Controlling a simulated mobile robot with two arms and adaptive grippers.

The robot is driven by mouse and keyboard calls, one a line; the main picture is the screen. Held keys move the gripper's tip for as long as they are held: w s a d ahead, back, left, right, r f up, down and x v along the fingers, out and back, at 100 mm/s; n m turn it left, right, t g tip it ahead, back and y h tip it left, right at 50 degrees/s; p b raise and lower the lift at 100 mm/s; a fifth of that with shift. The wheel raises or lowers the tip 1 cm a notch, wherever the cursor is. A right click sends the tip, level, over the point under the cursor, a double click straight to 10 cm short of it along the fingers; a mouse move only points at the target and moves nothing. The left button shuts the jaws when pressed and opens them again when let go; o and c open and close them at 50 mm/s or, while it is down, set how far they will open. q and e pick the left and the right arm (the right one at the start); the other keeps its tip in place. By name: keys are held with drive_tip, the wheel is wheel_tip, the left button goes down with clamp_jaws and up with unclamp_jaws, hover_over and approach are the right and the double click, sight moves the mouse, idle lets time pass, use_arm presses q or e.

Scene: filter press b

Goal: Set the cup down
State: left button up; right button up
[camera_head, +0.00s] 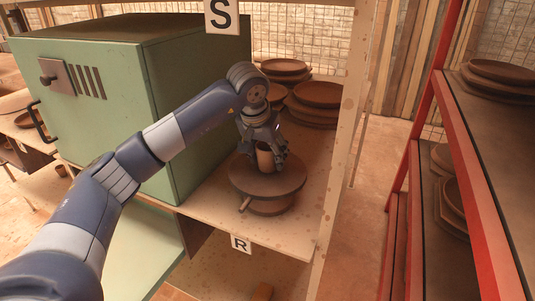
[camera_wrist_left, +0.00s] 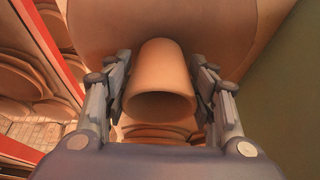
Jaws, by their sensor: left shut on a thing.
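A small clay-coloured cup (camera_head: 264,160) is held by my left gripper (camera_head: 263,146) over a brown round turntable (camera_head: 285,184) on the wooden shelf. In the left wrist view the cup (camera_wrist_left: 160,72) sits between the two fingers of my left gripper (camera_wrist_left: 162,75), its open rim facing the camera. The fingers are shut on its sides. The cup looks upright in the head view. Its base is close to the disc; I cannot tell whether it touches. My right gripper is not in view.
A green cabinet (camera_head: 105,110) stands left of the turntable. Stacked brown plates (camera_head: 318,96) lie behind it on the shelf. A wooden post (camera_head: 345,120) rises at the right, with a red-framed rack (camera_head: 470,165) beyond.

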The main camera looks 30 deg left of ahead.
use_arm(q)
drive_tip(key=o, duration=1.2)
drive_tip(key=shift+f, duration=0.1)
drive_tip(key=shift+c, duration=0.2)
drive_tip(key=shift+r, duration=0.25)
drive_tip(key=v, duration=1.1)
drive_tip(key=shift+s+r, duration=0.15)
drive_tip(key=shift+r, duration=0.2)
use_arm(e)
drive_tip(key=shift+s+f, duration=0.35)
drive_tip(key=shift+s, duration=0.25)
